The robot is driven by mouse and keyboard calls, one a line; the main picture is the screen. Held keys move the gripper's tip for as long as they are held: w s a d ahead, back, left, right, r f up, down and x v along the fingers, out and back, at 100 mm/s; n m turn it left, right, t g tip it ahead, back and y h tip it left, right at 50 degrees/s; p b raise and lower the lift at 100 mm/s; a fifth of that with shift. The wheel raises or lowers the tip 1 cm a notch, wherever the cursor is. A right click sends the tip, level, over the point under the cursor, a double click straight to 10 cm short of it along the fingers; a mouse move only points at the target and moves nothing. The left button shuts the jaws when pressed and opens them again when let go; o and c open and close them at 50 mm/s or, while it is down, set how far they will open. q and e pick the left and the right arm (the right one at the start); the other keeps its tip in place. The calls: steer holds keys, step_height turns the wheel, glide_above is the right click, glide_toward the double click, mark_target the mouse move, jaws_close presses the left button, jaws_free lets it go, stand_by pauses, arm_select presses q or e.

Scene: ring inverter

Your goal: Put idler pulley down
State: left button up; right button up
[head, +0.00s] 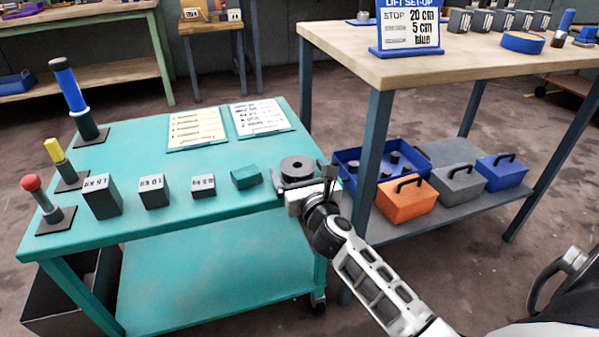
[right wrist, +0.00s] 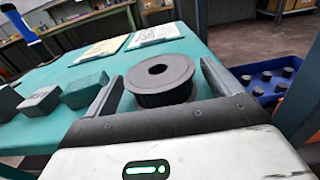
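The idler pulley, a dark grey flanged disc with a centre hole (head: 297,168), is at the right end of the teal cart top (head: 225,166). It lies flat, hole facing up. My right gripper (head: 304,180) is at the cart's right edge with its fingers on either side of the pulley. In the right wrist view the pulley (right wrist: 160,78) is between the two spread fingers, with a gap showing at the right finger. Its underside is hidden, so its contact with the cart top cannot be made out clearly. My left gripper is out of view.
A teal block (head: 246,178) and labelled grey blocks (head: 153,191) line the cart's front. Two paper sheets (head: 197,129) lie behind. Posts with blue, yellow and red tops stand left. A wooden table (head: 450,62) is at right, with a blue bin (head: 345,160) and toolboxes on its shelf.

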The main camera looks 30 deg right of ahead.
steer(key=shift+r, duration=0.2)
steer(key=p+v, duration=0.1)
steer(key=v, duration=1)
steer(key=s+a+r+n+y, duration=0.1)
steer(key=s+a+n+y, duration=0.1)
steer(key=a+n+y, duration=0.65)
steer(key=s+a+r+n+y, duration=0.15)
steer(key=a+n, duration=0.35)
steer(key=n, duration=0.8)
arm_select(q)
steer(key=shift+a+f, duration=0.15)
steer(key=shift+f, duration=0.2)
arm_select(e)
steer(key=s+a+f+n+g, duration=0.6)
steer(key=s+f+n, duration=0.2)
steer(key=n, duration=1.2)
steer(key=shift+f, duration=0.2)
steer(key=shift+a, duration=0.1)
